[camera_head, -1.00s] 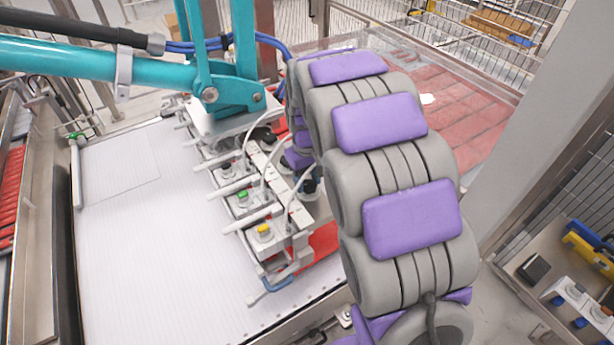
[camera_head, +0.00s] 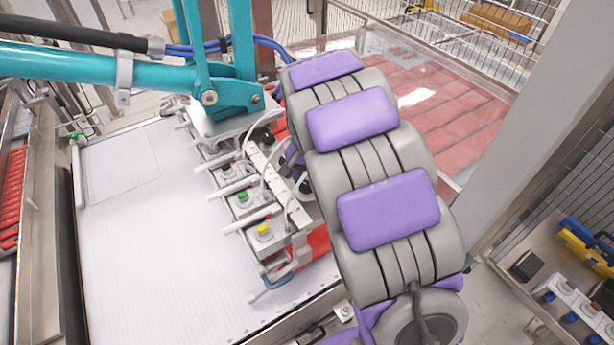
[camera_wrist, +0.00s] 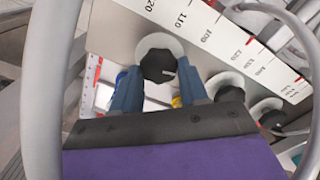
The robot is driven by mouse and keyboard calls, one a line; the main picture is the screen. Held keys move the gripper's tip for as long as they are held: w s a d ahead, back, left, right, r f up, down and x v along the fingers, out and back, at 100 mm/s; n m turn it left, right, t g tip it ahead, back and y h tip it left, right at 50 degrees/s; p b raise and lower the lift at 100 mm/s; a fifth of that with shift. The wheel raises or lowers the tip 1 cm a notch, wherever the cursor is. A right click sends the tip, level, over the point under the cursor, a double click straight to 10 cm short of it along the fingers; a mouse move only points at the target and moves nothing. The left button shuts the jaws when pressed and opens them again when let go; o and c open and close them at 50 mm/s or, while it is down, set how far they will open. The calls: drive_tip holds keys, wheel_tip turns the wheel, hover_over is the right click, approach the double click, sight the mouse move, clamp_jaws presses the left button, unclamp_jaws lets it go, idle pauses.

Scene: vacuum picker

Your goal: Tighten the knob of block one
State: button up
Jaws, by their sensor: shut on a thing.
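In the wrist view, my gripper (camera_wrist: 158,72) has its two blue fingers on either side of a black knob (camera_wrist: 158,65) with a pale mark on its right side. The gripper is shut on this knob, which sits on a round pale disc on a metal rail with a printed scale (camera_wrist: 215,40). In the head view, the row of white blocks (camera_head: 262,232) carries yellow, green and black tops, and my arm hides the gripper and the held knob. Which block is number one cannot be told.
Two more black knobs (camera_wrist: 230,95) (camera_wrist: 268,112) stand to the right along the rail. A teal arm (camera_head: 90,70) of the machine reaches over the blocks. A white ribbed surface (camera_head: 150,230) lies clear to the left. White hoses loop close to the blocks.

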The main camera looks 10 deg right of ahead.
sight(306, 184)
drive_tip(key=shift+m+p, duration=0.3)
drive_tip(key=shift+m, duration=0.9)
drive_tip(key=o, duration=1.1)
drive_tip(key=shift+w, duration=0.1)
drive_tip(key=shift+c, duration=0.2)
wheel_tip(306, 184, up, 17)
drive_tip(key=shift+r, duration=0.15)
drive_tip(key=shift+a, duration=0.1)
